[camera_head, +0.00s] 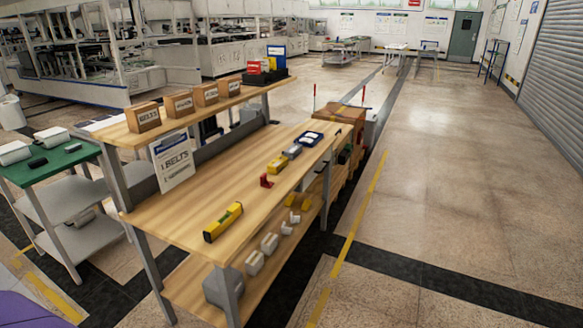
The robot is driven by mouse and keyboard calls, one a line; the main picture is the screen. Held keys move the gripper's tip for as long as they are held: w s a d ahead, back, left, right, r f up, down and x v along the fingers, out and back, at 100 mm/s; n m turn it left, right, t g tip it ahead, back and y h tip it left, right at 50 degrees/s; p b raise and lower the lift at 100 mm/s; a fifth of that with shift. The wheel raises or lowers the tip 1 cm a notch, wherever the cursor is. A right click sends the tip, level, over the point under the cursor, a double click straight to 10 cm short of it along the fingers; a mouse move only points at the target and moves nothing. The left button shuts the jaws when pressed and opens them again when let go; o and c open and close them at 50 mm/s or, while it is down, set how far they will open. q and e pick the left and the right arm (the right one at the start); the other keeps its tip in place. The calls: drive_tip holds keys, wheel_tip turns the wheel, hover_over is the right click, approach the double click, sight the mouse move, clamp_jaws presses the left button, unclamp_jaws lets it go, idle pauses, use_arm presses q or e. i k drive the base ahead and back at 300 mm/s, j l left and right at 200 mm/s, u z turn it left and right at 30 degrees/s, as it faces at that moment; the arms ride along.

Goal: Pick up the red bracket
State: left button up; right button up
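The red bracket (266,181) is a small upright red piece standing on the wooden workbench top (217,192), near the bench's right edge. It lies between a yellow level-like tool (223,221) in front of it and a yellow-and-grey item (278,165) behind it. Nothing covers it. Neither my left nor my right gripper shows in the head view.
An upper shelf (183,120) with several cardboard boxes (145,117) runs along the bench's left side. A "BELTS" sign (173,163) hangs below it. A green-topped cart (47,163) stands left. Open floor (440,190) lies right.

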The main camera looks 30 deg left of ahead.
sight(264, 183)
drive_tip(key=i+u, duration=0.25)
drive_tip(key=i, duration=0.2)
drive_tip(key=i+l+u, duration=0.25)
drive_tip(key=i, duration=0.2)
drive_tip(key=i+l+u, duration=0.25)
drive_tip(key=i, duration=0.2)
